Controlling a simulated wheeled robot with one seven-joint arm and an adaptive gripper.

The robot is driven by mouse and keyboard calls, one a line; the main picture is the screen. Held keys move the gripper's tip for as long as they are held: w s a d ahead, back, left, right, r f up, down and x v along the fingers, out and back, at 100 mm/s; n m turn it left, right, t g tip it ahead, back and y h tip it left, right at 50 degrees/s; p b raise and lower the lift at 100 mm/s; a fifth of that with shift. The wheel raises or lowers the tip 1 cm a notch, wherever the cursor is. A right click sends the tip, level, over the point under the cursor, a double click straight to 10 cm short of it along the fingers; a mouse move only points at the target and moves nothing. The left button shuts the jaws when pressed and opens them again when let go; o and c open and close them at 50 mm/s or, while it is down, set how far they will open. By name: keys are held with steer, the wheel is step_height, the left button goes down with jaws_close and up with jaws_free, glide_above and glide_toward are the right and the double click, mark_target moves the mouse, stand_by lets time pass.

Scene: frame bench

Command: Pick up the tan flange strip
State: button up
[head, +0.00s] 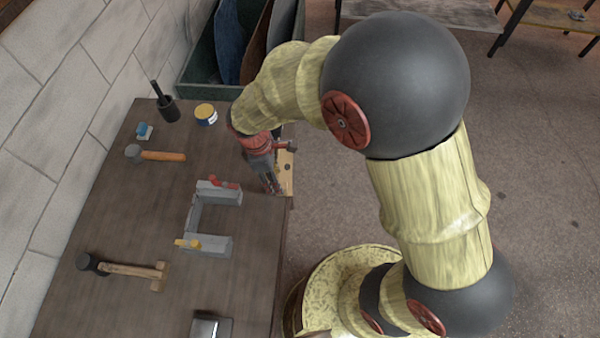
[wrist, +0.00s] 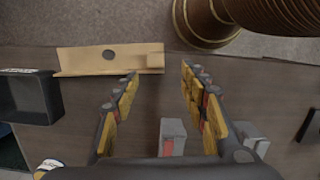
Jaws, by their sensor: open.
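The tan flange strip (wrist: 85,60) lies along the bench edge in the wrist view, with one dark round hole and a raised lip. In the head view, part of the strip (head: 288,170) shows just right of my gripper, which hides the rest. My gripper (head: 274,190) points down at the bench's right edge. In the wrist view, my gripper (wrist: 160,74) has its fingers apart with nothing held between them. The strip's right end reaches between the fingertips in that picture, at their far side. I cannot tell the height gap between them.
A grey U-shaped frame (head: 193,213) with red and yellow clamps stands close to my gripper. Hammers (head: 155,156) (head: 130,270), a blue-and-yellow tin (head: 206,114) and a black cup (head: 168,110) are on the bench. A dark open box (wrist: 28,97) sits left of the strip.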

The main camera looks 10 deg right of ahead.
mark_target(283, 185)
steer(key=shift+a+f, duration=0.15)
steer(key=shift+f, duration=0.95)
steer(key=f, duration=0.1)
steer(key=d+f+b, duration=0.1)
steer(key=f, duration=0.1)
steer(key=d+f, duration=0.1)
steer(key=f, duration=0.1)
steer(key=shift+w+d+f, duration=0.1)
steer(key=shift+d+f, duration=0.15)
steer(key=shift+c, duration=1)
jaws_close()
